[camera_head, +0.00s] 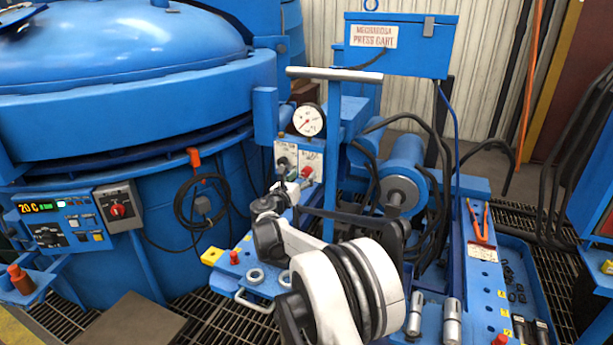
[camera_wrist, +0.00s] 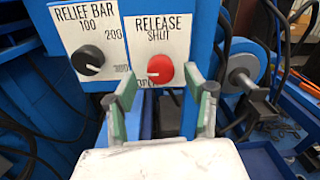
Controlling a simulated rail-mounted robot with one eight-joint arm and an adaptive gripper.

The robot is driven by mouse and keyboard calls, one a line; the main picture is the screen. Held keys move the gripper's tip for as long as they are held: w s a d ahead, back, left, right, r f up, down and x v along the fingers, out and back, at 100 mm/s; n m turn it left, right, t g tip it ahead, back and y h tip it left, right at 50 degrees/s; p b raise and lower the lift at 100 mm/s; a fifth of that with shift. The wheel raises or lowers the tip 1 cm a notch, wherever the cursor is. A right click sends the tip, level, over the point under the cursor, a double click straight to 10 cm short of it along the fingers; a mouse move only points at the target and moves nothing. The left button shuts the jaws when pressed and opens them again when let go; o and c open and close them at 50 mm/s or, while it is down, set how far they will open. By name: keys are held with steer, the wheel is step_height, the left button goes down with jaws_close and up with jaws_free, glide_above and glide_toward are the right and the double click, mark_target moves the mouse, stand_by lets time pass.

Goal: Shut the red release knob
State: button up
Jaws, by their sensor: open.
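The red release knob (camera_wrist: 160,69) sits on a white plate marked RELEASE, with SHUT above the knob. Lettering below it is partly hidden. A small pale mark shows on the knob's left side, but I cannot tell its exact setting. My gripper (camera_wrist: 161,90) is open, its green-padded fingers left and right below the knob, apart from it and empty. In the head view the red knob (camera_head: 307,172) shows on the press cart's panel, with my gripper (camera_head: 292,187) close in front of it.
A black knob (camera_wrist: 88,60) on the RELIEF BAR plate is close left of the red one. A pressure gauge (camera_head: 308,120) stands above the panel. A blue cylinder (camera_head: 404,170) and black hoses are to the right. The blue furnace (camera_head: 140,110) is to the left.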

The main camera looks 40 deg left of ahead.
mark_target(305, 173)
steer(key=shift+x, duration=1.7)
steer(key=shift+c, duration=0.5)
steer(key=c, duration=1.1)
